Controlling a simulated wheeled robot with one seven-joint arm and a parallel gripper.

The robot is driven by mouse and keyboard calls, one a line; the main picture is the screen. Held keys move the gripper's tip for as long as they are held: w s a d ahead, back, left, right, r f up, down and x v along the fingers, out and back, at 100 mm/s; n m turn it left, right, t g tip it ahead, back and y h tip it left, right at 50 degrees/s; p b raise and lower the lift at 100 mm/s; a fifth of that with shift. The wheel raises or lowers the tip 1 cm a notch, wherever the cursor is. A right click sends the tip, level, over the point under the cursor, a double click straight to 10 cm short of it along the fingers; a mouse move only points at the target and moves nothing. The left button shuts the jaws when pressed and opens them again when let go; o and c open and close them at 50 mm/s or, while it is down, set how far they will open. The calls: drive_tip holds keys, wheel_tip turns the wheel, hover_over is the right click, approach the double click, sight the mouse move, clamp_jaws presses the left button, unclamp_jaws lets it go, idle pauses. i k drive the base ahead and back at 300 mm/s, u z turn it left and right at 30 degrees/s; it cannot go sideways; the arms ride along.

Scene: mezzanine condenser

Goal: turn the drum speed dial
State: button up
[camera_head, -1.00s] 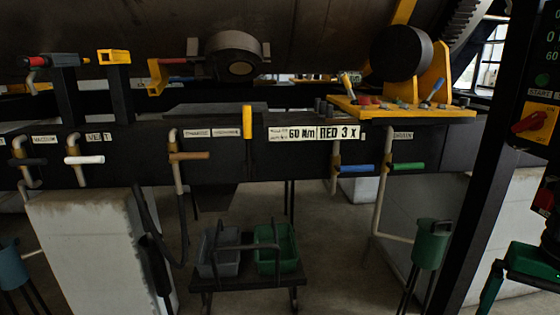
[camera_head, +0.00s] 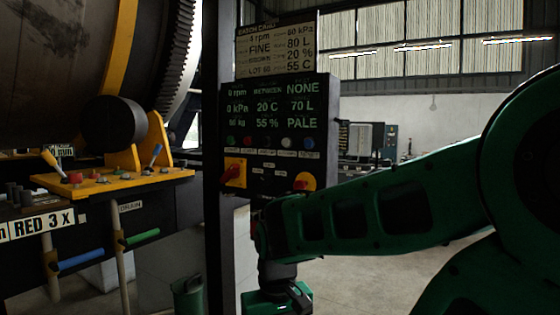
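A black control panel (camera_head: 272,125) stands on a dark post at the middle of the head view, with glowing readouts, including a "0 rpm" line. Below them are a row of small coloured buttons (camera_head: 287,142), a red handle on a yellow plate (camera_head: 234,172), a red knob on yellow (camera_head: 304,181) and small dark controls between them. Their labels are too small to read, so I cannot tell which is the drum speed dial. My gripper (camera_head: 280,303) hangs below the panel, apart from it, cut by the bottom edge. Its fingers are not clearly visible.
A yellow shelf (camera_head: 110,180) with small levers and a black roller (camera_head: 113,123) is at left under the large drum (camera_head: 60,70). Pipes with blue (camera_head: 80,260) and green (camera_head: 143,237) handles hang below. A green bucket (camera_head: 187,293) stands near the post. My arm covers the right.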

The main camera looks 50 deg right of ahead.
sight(268, 178)
drive_tip(key=z, duration=1.05)
drive_tip(key=k, duration=0.45)
drive_tip(key=z, duration=0.2)
drive_tip(key=i, duration=0.45)
drive_tip(key=u, duration=0.05)
